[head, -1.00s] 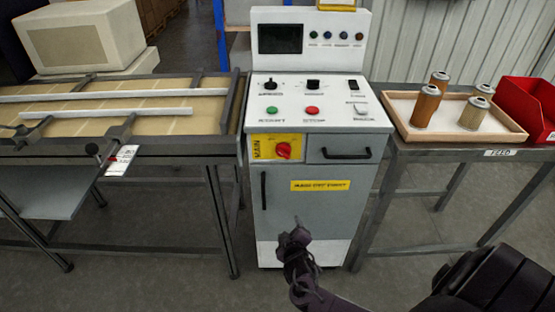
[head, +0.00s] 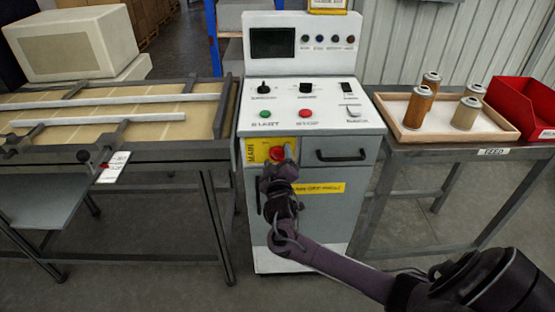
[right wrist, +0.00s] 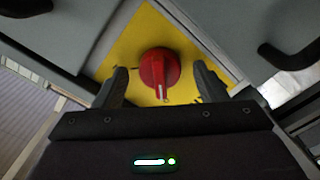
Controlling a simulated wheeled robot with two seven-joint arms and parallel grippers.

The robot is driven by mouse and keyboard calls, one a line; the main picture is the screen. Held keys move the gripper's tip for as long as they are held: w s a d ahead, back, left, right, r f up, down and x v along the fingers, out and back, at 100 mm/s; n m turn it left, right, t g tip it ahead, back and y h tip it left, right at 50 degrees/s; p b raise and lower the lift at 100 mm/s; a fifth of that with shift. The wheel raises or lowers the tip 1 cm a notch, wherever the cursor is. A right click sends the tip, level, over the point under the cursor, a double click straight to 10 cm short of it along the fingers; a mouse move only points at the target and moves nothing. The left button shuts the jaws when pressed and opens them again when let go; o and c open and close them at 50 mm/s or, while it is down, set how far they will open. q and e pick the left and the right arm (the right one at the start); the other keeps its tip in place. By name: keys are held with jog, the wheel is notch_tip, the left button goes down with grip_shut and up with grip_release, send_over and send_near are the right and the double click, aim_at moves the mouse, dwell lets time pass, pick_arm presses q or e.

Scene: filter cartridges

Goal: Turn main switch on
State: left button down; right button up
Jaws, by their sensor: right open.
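The main switch is a red rotary knob (head: 277,153) on a yellow plate (head: 257,151) marked MAIN, on the front of the white and grey control cabinet (head: 305,121). My right gripper (head: 283,163) is in front of the knob and hides its lower part in the head view. In the right wrist view the red knob (right wrist: 159,72) sits between the two open fingers (right wrist: 160,84), with a gap on each side. A pale mark on the knob points toward the bottom of that view. My left gripper is not in view.
Green (head: 265,113) and red (head: 306,113) buttons and several switches sit on the panel above. A drawer handle (head: 342,156) is right of the knob. A feed table (head: 470,148) with a cartridge tray (head: 400,131) stands at right, a frame table (head: 120,150) at left.

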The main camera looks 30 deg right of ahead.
jog(key=c, duration=1)
